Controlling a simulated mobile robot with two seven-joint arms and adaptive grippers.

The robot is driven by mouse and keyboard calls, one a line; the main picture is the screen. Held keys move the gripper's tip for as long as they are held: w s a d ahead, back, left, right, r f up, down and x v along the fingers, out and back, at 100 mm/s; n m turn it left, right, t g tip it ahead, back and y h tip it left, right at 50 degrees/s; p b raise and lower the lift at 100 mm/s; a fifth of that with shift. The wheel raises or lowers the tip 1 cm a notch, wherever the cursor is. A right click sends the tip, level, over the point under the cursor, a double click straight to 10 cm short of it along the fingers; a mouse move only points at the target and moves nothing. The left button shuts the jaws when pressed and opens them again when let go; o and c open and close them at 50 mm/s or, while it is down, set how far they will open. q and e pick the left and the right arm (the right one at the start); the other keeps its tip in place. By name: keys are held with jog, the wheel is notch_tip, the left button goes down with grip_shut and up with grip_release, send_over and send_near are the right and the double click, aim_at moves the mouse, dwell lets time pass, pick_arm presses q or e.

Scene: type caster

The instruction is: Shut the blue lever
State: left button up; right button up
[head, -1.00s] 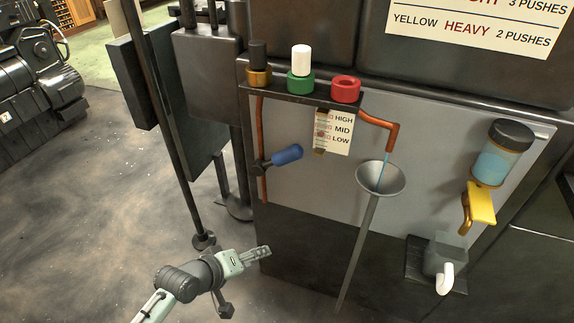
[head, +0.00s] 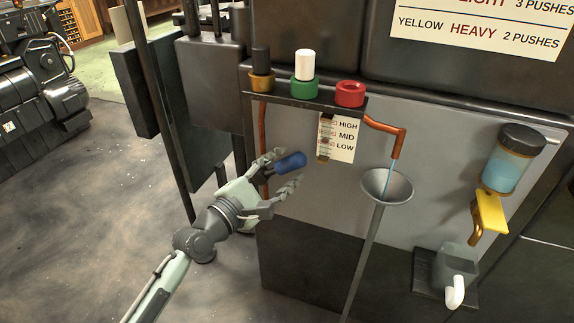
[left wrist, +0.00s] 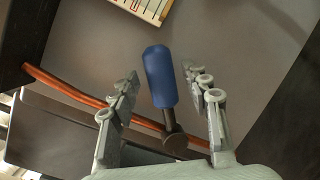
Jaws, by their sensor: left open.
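The blue lever (head: 290,162) sticks out from the grey panel, below the red, green and gold fittings and left of the gauge card. In the left wrist view the blue handle (left wrist: 159,76) stands between the two fingers, with its dark stem and pivot lower down. My left gripper (head: 285,168) is open, with one finger on each side of the lever. A gap shows between each finger and the handle in the wrist view. The copper pipe (head: 384,124) ends in a spout with a blue stream running into the funnel (head: 387,186). My right gripper is not in view.
A gauge card (head: 338,138) marked HIGH, MID, LOW hangs right of the lever. A blue-filled jar (head: 509,165), yellow lever (head: 490,212) and clear cup with white handle (head: 456,266) are at the right. Dark posts and plates (head: 185,120) stand left of the panel.

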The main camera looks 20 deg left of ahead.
pick_arm(q)
jog(key=shift+w+d, duration=0.15)
jog(key=shift+w, duration=0.25)
jog(key=shift+c, duration=0.6)
grip_shut()
